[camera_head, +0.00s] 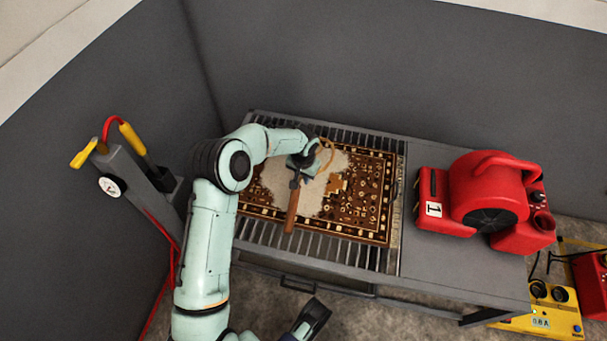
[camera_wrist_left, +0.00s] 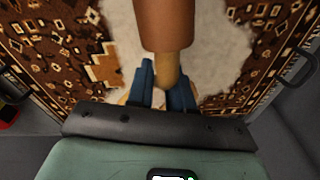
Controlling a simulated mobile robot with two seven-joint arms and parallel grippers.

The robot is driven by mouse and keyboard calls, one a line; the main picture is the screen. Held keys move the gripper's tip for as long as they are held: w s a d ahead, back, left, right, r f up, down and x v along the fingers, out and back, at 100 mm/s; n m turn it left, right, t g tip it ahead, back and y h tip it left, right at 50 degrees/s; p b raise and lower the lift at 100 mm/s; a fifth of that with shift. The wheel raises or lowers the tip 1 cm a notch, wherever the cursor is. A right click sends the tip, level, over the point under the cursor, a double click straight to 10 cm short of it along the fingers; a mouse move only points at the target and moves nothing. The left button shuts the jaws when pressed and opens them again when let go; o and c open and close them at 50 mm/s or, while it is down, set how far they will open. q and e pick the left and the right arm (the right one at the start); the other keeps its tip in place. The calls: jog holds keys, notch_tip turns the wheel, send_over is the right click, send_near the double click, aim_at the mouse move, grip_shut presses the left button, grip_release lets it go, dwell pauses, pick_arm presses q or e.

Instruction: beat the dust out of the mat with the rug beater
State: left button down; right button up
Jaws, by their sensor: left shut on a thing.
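The mat (camera_head: 362,204), brown with cream and orange patterns, lies flat on the slatted grate of a grey bench. A pale dust patch (camera_head: 312,192) covers its left-middle part. My left gripper (camera_head: 299,170) is above this patch, shut on the rug beater. The beater's brown handle (camera_head: 292,208) points toward the front of the bench, and a thin tan loop shows beyond the gripper. In the left wrist view, the handle (camera_wrist_left: 165,25) runs out from between the blue fingers (camera_wrist_left: 166,85). My right gripper (camera_head: 308,318) shows partly at the bottom edge, in front of the bench.
A red blower (camera_head: 490,192) stands on the bench's right side. A grey post with yellow-handled tools (camera_head: 130,150) and a red hose stands left of the bench. A yellow unit (camera_head: 545,305) sits on the floor at the lower right. Grey walls close off the back and left.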

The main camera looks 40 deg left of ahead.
pick_arm(q)
notch_tip(320, 180, down, 5)
jog(key=b, duration=0.2)
jog(key=shift+f+b, duration=0.1)
jog(key=shift+b, duration=0.2)
jog(key=shift+r+p, duration=1.2)
jog(key=shift+r, duration=0.85)
notch_tip(320, 180, down, 5)
jog(key=b, duration=0.3)
jog(key=shift+r, duration=0.15)
jog(key=shift+r+p, duration=1.3)
jog(key=shift+r, duration=0.75)
